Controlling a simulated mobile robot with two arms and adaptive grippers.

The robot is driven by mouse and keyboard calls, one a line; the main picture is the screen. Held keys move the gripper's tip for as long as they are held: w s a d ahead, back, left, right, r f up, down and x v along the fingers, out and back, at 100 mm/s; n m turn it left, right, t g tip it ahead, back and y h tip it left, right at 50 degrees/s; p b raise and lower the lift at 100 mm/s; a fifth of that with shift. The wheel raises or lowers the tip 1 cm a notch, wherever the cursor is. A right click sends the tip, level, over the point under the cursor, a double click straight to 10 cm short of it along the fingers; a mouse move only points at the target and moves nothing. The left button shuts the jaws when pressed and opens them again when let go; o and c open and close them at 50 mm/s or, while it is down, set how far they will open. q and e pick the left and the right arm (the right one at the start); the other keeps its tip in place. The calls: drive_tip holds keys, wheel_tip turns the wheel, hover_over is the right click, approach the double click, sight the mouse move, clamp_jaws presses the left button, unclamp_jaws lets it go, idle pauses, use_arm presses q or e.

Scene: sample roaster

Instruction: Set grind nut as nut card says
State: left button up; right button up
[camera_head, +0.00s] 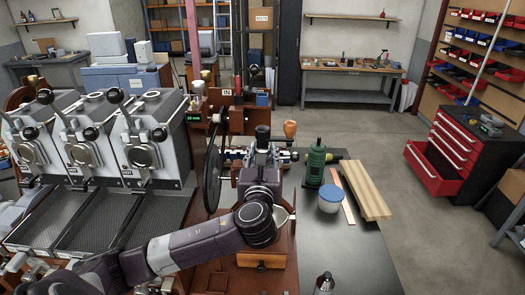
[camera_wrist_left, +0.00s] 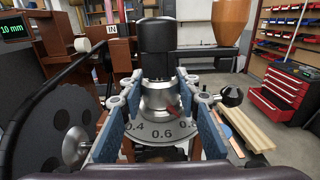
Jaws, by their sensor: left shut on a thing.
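The grind nut (camera_wrist_left: 158,100) is a metal collar beneath a black upright cylinder (camera_wrist_left: 154,40) in the left wrist view. A grey dial ring (camera_wrist_left: 163,135) below it shows 0.4, 0.6 and part of another number. My left gripper (camera_wrist_left: 155,102) has blue-padded fingers on both sides of the nut and is shut on it. In the head view my left gripper (camera_head: 262,158) is at the grinder, below the black cylinder (camera_head: 262,132). A green readout (camera_wrist_left: 12,30), cut by the frame edge, ends in "10 mm". I cannot make out a nut card. My right gripper is not in view.
A large black wheel (camera_head: 212,180) stands just left of my gripper. A green bottle-like object (camera_head: 315,165), a blue-lidded jar (camera_head: 330,199) and wooden boards (camera_head: 362,190) are on the dark bench to the right. Roasting machines (camera_head: 150,140) fill the left.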

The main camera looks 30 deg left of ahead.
use_arm(q)
drive_tip(key=n+g+y, duration=0.6)
drive_tip(key=g+y, duration=0.1)
drive_tip(key=shift+w+d+n+g, duration=0.1)
drive_tip(key=shift+n+g, duration=0.2)
drive_tip(key=shift+n+g+y, duration=0.45)
drive_tip(key=shift+n+g, duration=0.65)
drive_tip(key=shift+g, duration=0.55)
drive_tip(key=shift+n+g+y, duration=0.45)
drive_tip(key=shift+n+g, duration=0.65)
drive_tip(key=shift+g, duration=0.85)
drive_tip(key=o, duration=1.2)
drive_tip(key=shift+s, duration=0.2)
drive_tip(key=shift+t, duration=0.5)
